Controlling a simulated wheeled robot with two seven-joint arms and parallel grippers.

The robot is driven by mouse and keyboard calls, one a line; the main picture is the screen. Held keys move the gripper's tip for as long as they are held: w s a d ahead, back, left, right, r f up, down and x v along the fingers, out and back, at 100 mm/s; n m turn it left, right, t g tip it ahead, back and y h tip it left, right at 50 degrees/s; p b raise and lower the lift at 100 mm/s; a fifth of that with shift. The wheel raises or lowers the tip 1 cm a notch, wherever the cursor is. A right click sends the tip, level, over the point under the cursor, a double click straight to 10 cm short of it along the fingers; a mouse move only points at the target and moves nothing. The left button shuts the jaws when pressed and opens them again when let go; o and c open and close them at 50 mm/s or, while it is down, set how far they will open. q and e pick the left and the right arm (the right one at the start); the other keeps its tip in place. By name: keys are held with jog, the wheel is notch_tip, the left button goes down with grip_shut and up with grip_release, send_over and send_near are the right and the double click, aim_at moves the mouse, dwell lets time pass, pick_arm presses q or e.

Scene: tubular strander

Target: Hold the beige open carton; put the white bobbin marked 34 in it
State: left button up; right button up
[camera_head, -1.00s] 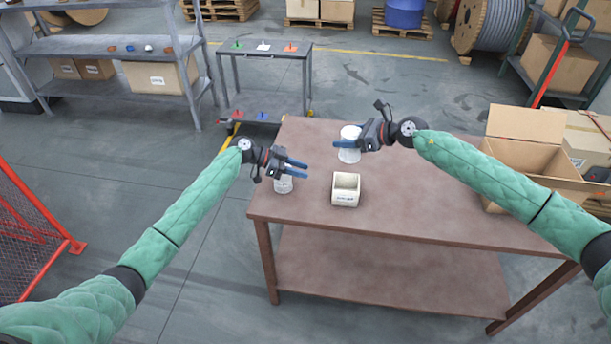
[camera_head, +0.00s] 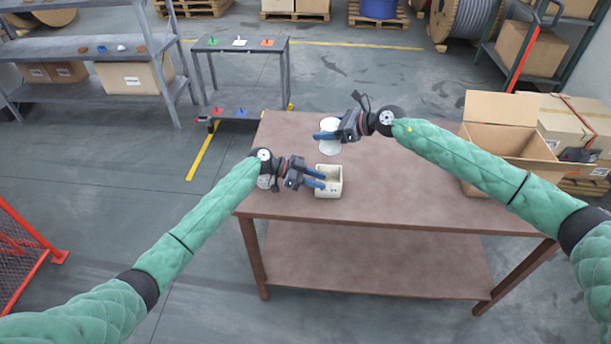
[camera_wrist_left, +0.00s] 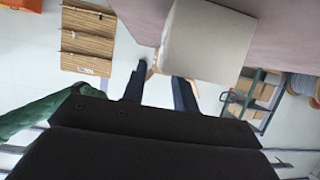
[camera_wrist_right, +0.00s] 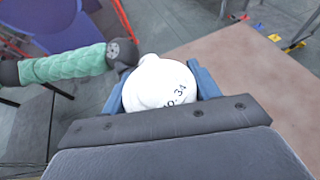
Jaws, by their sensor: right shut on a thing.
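The beige open carton (camera_head: 321,192) stands on the brown table, its open top facing up. My left gripper (camera_head: 319,179) is at the carton's left side, its two fingers apart and level with its upper part. In the left wrist view the carton (camera_wrist_left: 210,42) shows close beyond the open fingers (camera_wrist_left: 160,92). My right gripper (camera_head: 326,136) is shut on the white bobbin marked 34 (camera_head: 331,147), behind the carton. The right wrist view shows the bobbin (camera_wrist_right: 158,84) between both fingers, its number readable. I cannot tell whether it touches the table.
A large open cardboard box (camera_head: 500,140) is at the table's right. The table's (camera_head: 410,190) middle and right are clear. A grey trolley (camera_head: 240,50) stands behind.

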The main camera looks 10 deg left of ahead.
pick_arm(q)
jog(key=shift+x, duration=0.9)
grip_shut()
pick_arm(e)
jog(key=shift+f, duration=4.85)
pick_arm(q)
jog(key=shift+r, duration=0.1)
pick_arm(e)
jog(key=shift+f, duration=0.1)
